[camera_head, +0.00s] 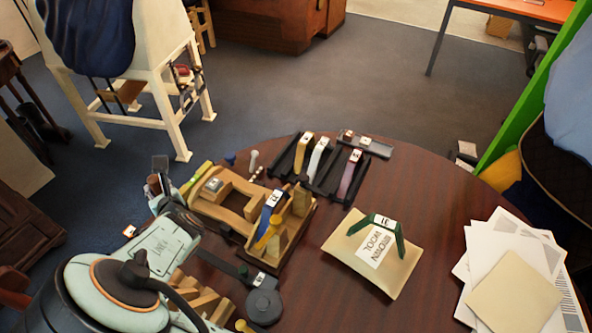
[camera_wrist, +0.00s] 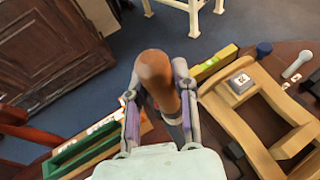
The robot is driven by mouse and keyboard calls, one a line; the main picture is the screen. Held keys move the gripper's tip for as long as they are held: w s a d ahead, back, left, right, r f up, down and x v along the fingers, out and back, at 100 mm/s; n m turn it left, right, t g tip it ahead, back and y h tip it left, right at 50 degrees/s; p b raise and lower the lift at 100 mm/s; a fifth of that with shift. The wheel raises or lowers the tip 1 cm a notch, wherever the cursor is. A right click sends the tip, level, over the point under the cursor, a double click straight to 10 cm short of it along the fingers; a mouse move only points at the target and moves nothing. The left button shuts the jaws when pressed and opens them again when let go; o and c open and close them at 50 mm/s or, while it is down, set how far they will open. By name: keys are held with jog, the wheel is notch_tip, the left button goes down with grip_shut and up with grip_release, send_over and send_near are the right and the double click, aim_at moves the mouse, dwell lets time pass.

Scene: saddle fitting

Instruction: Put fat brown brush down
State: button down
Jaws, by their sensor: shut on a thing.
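My gripper (camera_wrist: 158,88) is shut on the fat brown brush (camera_wrist: 153,70). The brush's rounded brown end shows between the two fingers in the wrist view, and its lower part runs down behind them, partly hidden. In the head view my gripper (camera_head: 160,195) is at the left edge of the round table, left of a wooden stand (camera_head: 233,208). The brush is small and hard to make out there. The stand also shows in the wrist view (camera_wrist: 243,119), to the right of the brush.
A green-edged tray (camera_wrist: 82,149) lies left of the gripper in the wrist view. Black racks (camera_head: 318,165) stand behind the wooden stand. A tan pouch (camera_head: 345,246) and papers (camera_head: 505,235) lie to the right. Bare tabletop (camera_head: 425,180) shows at the back right.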

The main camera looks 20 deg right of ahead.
jog(key=r, duration=0.5)
jog(key=d+r, duration=0.1)
jog(key=r, duration=0.1)
jog(key=shift+w+r, duration=0.15)
jog(key=shift+r, duration=0.15)
jog(key=w+d+m+t+h, duration=0.1)
jog(key=d+m+h, duration=0.1)
jog(key=d, duration=0.6)
jog(key=w+d+m+h, duration=0.2)
jog(key=d+h, duration=0.1)
jog(key=d, duration=0.5)
jog(key=s+d+m+g+h, duration=0.1)
jog(key=s+d+m+h, duration=0.2)
jog(key=d, duration=0.8)
jog(key=s+d+m+g+h, duration=0.1)
jog(key=s+d+m+h, duration=0.2)
jog(key=d, duration=0.9)
jog(key=w+d+f, duration=0.2)
jog(key=w+f, duration=0.4)
jog(key=f, duration=0.3)
jog(key=w+d+f, duration=0.2)
jog(key=w+f, duration=0.5)
jog(key=f, duration=0.2)
jog(key=shift+f+t, duration=0.15)
jog(key=shift+t, duration=0.15)
jog(key=shift+d, duration=0.1)
